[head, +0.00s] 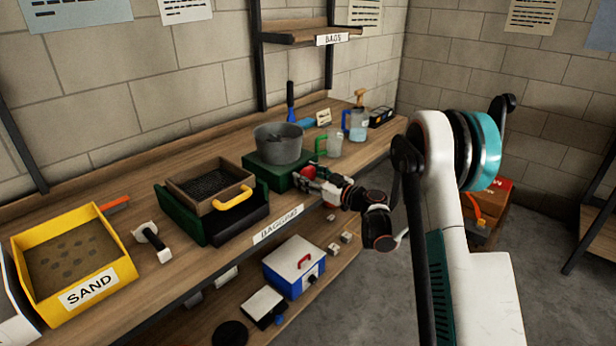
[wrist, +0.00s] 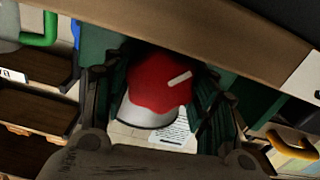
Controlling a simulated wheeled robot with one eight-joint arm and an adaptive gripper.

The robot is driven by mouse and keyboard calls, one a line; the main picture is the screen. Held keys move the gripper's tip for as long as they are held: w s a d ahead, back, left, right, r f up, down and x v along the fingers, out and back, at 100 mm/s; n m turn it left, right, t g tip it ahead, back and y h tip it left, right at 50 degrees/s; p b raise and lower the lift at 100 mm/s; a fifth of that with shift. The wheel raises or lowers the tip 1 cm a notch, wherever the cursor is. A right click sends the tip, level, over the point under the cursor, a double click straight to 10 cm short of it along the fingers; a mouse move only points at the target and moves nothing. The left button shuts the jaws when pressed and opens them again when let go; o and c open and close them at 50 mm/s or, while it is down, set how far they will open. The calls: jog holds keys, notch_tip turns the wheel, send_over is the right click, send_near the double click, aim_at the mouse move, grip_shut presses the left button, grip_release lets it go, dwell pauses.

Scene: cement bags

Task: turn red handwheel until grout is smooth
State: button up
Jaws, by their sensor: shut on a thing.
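The red handwheel (head: 305,172) sits on the front of a green mixer base (head: 262,175) on the bench. In the wrist view the handwheel (wrist: 158,84) is red with a white mark pointing to the upper right and a pale rim below. My gripper (head: 312,178) reaches it from the right. In the wrist view its dark ribbed fingers (wrist: 165,100) are closed on either side of the wheel. A grey pot (head: 278,143) stands on the base. The grout inside is too small and dark for me to tell its texture.
A yellow sand tray (head: 117,262), a trowel-like tool (head: 152,240) and a sieve box (head: 202,205) lie to the left. A clear jug (head: 334,147) with a green handle stands right of the pot. A blue box (head: 294,270) sits on the lower shelf.

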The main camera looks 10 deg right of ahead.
jog(key=shift+m, duration=2.9)
jog(key=o, duration=1.1)
jog(key=shift+w, duration=0.1)
jog(key=v, duration=1.2)
